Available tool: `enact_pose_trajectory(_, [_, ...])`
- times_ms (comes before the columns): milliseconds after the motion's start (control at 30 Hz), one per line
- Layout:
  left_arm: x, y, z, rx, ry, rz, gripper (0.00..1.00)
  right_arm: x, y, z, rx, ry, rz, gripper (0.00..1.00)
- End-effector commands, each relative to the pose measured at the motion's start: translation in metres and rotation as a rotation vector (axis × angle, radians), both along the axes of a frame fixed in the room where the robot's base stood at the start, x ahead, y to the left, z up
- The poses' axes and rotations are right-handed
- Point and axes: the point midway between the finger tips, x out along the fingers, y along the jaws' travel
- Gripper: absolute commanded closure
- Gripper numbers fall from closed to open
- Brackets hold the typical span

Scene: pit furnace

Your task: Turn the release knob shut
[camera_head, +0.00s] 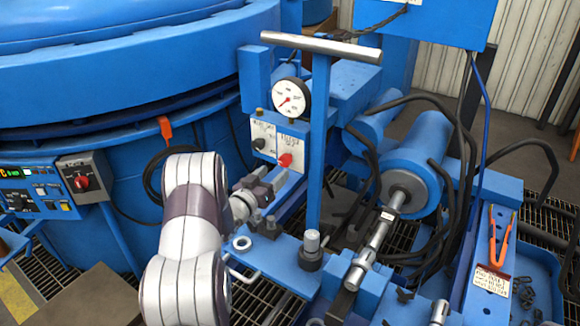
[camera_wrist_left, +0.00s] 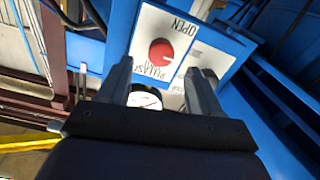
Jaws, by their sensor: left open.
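The red release knob (camera_head: 285,160) sits on a small white plate (camera_head: 292,143) below the pressure gauge. In the left wrist view the red knob (camera_wrist_left: 161,52) shows upside down on its white plate, with the word OPEN at one corner. My left gripper (camera_head: 275,182) is just below and in front of the plate in the head view. In the left wrist view its two fingers (camera_wrist_left: 164,80) are apart with nothing held, and the knob appears just beyond their tips. I see no contact with the knob. My right gripper is not in view.
A dark knob (camera_head: 258,143) on another plate is close on the left. The round gauge (camera_head: 291,98) is above. A blue upright lever with a grey crossbar (camera_head: 320,46) stands just right of the knob. A blue cylinder (camera_head: 412,170) and black hoses lie further right.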

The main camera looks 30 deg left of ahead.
Motion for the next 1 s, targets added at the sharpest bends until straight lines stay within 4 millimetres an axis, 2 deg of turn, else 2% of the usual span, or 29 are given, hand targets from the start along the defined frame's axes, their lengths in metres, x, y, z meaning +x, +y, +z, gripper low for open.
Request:
enact_pose_trajectory(100, [0.03,-0.002,-0.003,0.002,0.0,-0.002,0.36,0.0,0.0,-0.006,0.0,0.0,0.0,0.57])
enact_pose_trajectory(300, [0.063,-0.002,-0.002,0.0,0.002,0.001,0.36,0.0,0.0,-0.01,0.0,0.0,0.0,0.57])
enact_pose_trajectory(433, [0.07,-0.003,-0.001,0.0,0.001,0.002,0.36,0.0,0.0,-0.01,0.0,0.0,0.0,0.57])
enact_pose_trajectory(633, [0.07,-0.003,0.0,0.0,0.003,0.003,0.36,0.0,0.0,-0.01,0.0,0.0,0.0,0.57])
enact_pose_trajectory(667, [0.07,-0.003,0.0,0.0,0.003,0.003,0.39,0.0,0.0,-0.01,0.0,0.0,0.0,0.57])
enact_pose_trajectory(800, [0.07,-0.002,0.0,0.0,0.003,0.003,0.84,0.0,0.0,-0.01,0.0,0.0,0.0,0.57])
enact_pose_trajectory(833, [0.07,-0.002,0.0,0.0,0.003,0.003,0.9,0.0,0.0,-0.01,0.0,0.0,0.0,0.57])
enact_pose_trajectory(1000, [0.07,-0.002,-0.001,0.004,0.001,0.003,0.9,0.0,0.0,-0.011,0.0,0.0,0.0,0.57])
